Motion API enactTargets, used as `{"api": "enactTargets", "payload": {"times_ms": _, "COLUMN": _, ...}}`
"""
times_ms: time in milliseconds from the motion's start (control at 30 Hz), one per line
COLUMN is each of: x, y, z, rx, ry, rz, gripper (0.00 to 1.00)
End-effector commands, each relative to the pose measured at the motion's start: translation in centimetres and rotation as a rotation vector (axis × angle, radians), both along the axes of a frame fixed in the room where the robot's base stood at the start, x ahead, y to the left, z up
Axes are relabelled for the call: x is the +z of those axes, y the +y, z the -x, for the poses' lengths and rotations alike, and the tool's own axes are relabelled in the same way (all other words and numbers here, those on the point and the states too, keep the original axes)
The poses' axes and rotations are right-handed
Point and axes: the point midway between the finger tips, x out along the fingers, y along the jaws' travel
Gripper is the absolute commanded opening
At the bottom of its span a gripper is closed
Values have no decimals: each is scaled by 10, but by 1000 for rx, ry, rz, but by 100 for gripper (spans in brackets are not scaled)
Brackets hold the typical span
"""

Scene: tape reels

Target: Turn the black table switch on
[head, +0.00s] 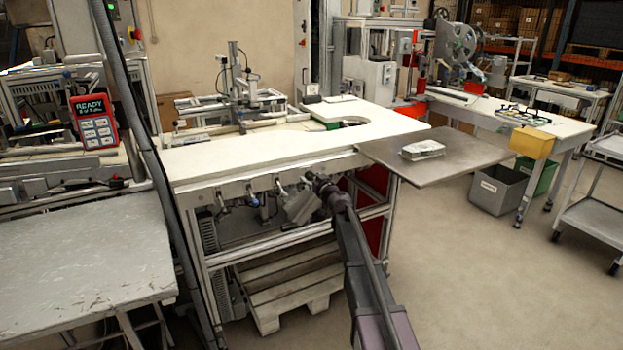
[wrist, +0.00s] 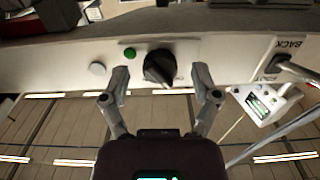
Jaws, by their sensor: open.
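The black table switch (wrist: 159,68) is a round rotary knob on the pale front panel of the table, seen in the wrist view. A light pointer line shows on it, but I cannot read its setting. My gripper (wrist: 162,88) is open, with one finger on each side of the knob and nothing held. I cannot tell whether the fingertips touch the panel. In the head view, my gripper (head: 314,188) is at the front edge of the white table (head: 270,148). The switch is hidden there behind my arm.
A green button (wrist: 130,53) and a pale round button (wrist: 97,69) sit left of the knob. A white device with a small screen (wrist: 262,103) hangs to the right, near a "BACK" label. A grey board (head: 450,165) juts out right of the table.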

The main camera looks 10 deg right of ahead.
Motion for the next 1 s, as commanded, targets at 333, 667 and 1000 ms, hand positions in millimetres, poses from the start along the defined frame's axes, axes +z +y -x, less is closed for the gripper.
{"api": "enactTargets", "payload": {"times_ms": 333, "x": 0, "y": 1, "z": -3, "rx": 0, "ry": 0, "rz": 0, "gripper": 79}}
{"api": "enactTargets", "payload": {"times_ms": 667, "x": 0, "y": 0, "z": -3, "rx": 0, "ry": 0, "rz": 0, "gripper": 0}}
{"api": "enactTargets", "payload": {"times_ms": 1000, "x": 0, "y": 0, "z": -3, "rx": -1, "ry": 7, "rz": -23, "gripper": 0}}
